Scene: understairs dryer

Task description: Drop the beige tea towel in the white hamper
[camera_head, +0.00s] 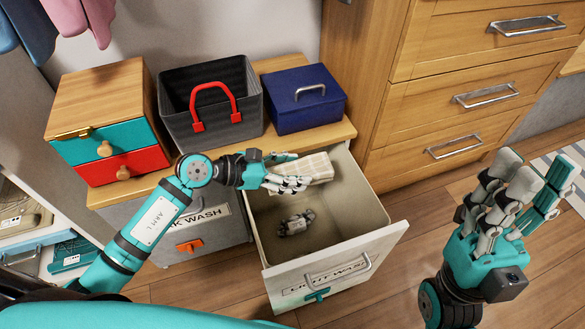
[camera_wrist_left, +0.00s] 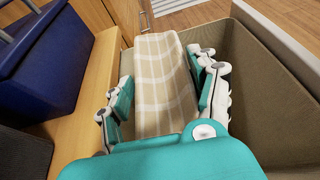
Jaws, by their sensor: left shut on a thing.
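The beige tea towel (camera_head: 314,168), checked with pale lines, is folded and held in my left gripper (camera_head: 290,176) above the open hamper drawer. In the left wrist view the towel (camera_wrist_left: 162,85) sits between the fingers of my left gripper (camera_wrist_left: 160,100). The white hamper (camera_head: 381,226) is a pulled-out bin with a "LIGHT WASH" label on its front. A small grey and white item (camera_head: 297,223) lies on its floor. My right gripper (camera_head: 512,200) is at the right, above the floor, with fingers spread apart and nothing seen in it.
On the bench top stand a small chest with teal and red drawers (camera_head: 109,150), a dark basket with a red handle (camera_head: 250,112) and a blue box (camera_head: 305,98). A closed grey hamper (camera_head: 227,229) is left of the open one. A wooden dresser (camera_head: 470,90) stands behind right.

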